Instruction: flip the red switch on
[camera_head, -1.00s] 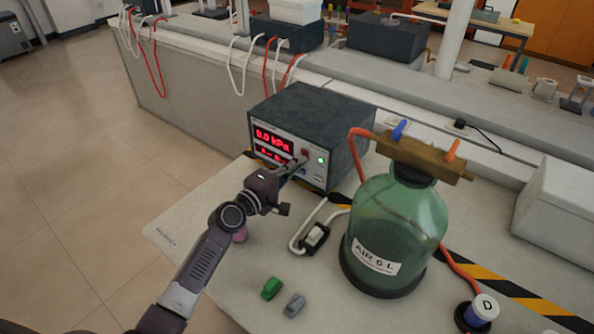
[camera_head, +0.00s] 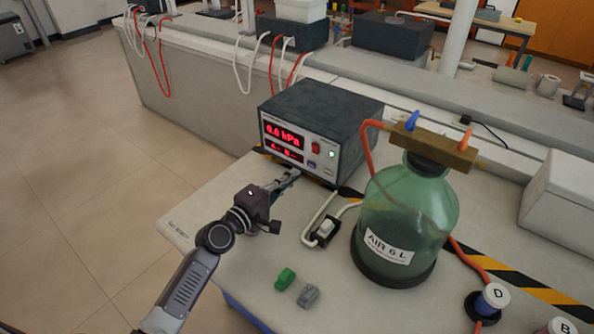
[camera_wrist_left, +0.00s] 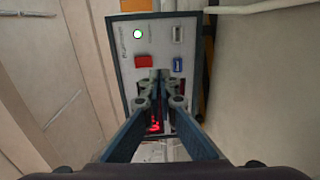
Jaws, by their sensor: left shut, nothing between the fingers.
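The red switch (camera_head: 316,147) is on the front panel of a dark grey box with a red display (camera_head: 284,135) reading 0.0 kPa. A green light (camera_head: 332,154) glows to the right of the switch. My left gripper (camera_head: 295,173) is shut and empty, low in front of the panel, with its tips below and left of the switch. In the left wrist view the red switch (camera_wrist_left: 143,61) shows just beyond and left of the shut fingertips (camera_wrist_left: 160,82), beside a blue button (camera_wrist_left: 179,65). I cannot tell which way the switch is tilted. My right gripper is not in view.
A green glass bottle (camera_head: 408,215) with a brass manifold (camera_head: 434,146) and orange tubing stands right of the box. A small white rocker switch (camera_head: 325,229) with a cable, a green piece (camera_head: 285,279) and a grey piece (camera_head: 309,296) lie on the bench in front.

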